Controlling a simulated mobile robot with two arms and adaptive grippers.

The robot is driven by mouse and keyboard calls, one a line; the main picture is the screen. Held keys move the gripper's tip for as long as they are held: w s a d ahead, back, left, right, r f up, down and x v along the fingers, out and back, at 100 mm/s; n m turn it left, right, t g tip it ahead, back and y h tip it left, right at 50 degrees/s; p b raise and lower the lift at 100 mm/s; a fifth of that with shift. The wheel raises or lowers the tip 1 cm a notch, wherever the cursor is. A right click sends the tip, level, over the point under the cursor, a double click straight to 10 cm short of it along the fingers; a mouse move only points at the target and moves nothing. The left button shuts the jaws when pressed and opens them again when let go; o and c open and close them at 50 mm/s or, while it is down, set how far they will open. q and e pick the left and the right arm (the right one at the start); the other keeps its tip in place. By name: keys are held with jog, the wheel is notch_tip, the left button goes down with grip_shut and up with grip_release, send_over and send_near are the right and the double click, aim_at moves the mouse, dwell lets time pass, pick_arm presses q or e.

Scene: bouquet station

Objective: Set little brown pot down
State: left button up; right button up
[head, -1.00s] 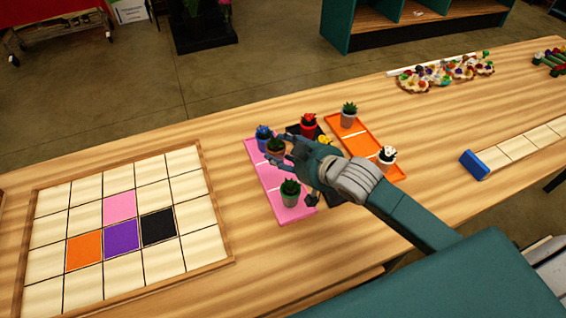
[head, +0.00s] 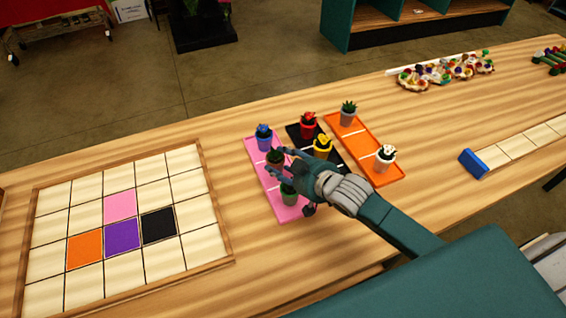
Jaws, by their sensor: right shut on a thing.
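The little brown pot (head: 275,160) with a green plant is at the pink tray (head: 293,213), between a blue pot and a grey-green pot. My right gripper (head: 281,164) reaches in from the right and is shut on the brown pot. The pot looks upright and low over the tray's middle; I cannot tell whether its base touches, as the fingers partly cover it. My left gripper is not in view.
The blue pot (head: 264,142) and grey-green pot (head: 289,196) stand close by on the pink tray. A black tray holds red (head: 308,128) and yellow (head: 322,150) pots. An orange tray (head: 357,140) holds two more. A tiled grid board (head: 55,298) lies left.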

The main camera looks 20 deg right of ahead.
jog(key=o, duration=1.5)
jog(key=shift+s+d+f, duration=0.1)
jog(key=shift+f, duration=0.2)
jog(key=shift+r, duration=0.4)
jog(key=shift+b+v, duration=0.65)
jog(key=shift+v, duration=5.35)
